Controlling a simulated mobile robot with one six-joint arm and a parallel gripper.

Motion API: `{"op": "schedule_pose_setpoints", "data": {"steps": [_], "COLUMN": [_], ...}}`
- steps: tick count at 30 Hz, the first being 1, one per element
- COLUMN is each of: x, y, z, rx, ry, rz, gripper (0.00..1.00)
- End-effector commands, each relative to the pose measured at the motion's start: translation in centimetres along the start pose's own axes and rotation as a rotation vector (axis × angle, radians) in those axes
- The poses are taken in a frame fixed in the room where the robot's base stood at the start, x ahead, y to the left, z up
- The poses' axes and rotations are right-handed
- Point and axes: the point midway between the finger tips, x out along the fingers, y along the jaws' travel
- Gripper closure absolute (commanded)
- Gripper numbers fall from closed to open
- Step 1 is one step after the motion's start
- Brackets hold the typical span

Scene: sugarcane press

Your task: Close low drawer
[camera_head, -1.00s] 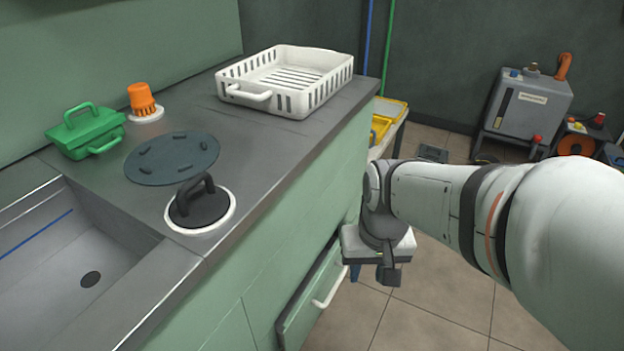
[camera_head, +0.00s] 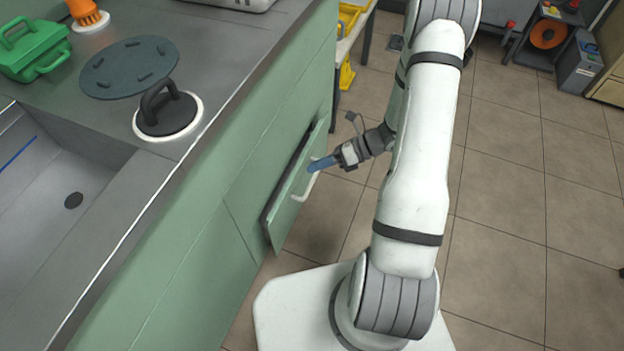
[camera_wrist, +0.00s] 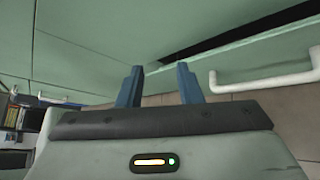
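The low drawer (camera_head: 291,196) is a green front with a white bar handle (camera_head: 306,187). It stands partly open from the green counter, with a dark gap behind its front. My gripper (camera_head: 321,164) is beside the drawer front, near the far end of the handle in the head view. In the wrist view my gripper (camera_wrist: 158,86) shows two blue fingers apart with nothing between them. The handle (camera_wrist: 262,82) is to the right of the fingers there, and a dark gap (camera_wrist: 235,35) runs above it. I cannot tell whether a finger touches the drawer.
The counter top (camera_head: 222,50) holds a black-handled lid (camera_head: 167,108), a dark round plate (camera_head: 128,68) and a green box (camera_head: 30,48). A yellow item (camera_head: 347,72) stands beyond the counter. The tiled floor (camera_head: 515,190) on the right is clear.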

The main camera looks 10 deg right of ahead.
Motion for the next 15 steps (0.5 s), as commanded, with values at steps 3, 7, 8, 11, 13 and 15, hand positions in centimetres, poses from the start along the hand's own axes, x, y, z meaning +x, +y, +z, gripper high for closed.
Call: {"op": "schedule_pose_setpoints", "data": {"steps": [3,7,8,11,13,15], "x": [0.3,0.6,0.7,0.8,0.9,1.0], "y": [-4.0,-7.8,-8.6,-10.6,-11.6,-12.3], "z": [-2.4,-5.2,-5.8,-7.8,-8.9,-9.7], "rx": [0.271,0.536,0.588,0.736,0.812,0.863], "ry": [-0.166,-0.337,-0.372,-0.473,-0.525,-0.563], "rz": [-0.015,-0.024,-0.026,-0.026,-0.026,-0.024], "gripper": [0.68,0.68,0.68,0.68,0.68,0.68]}}
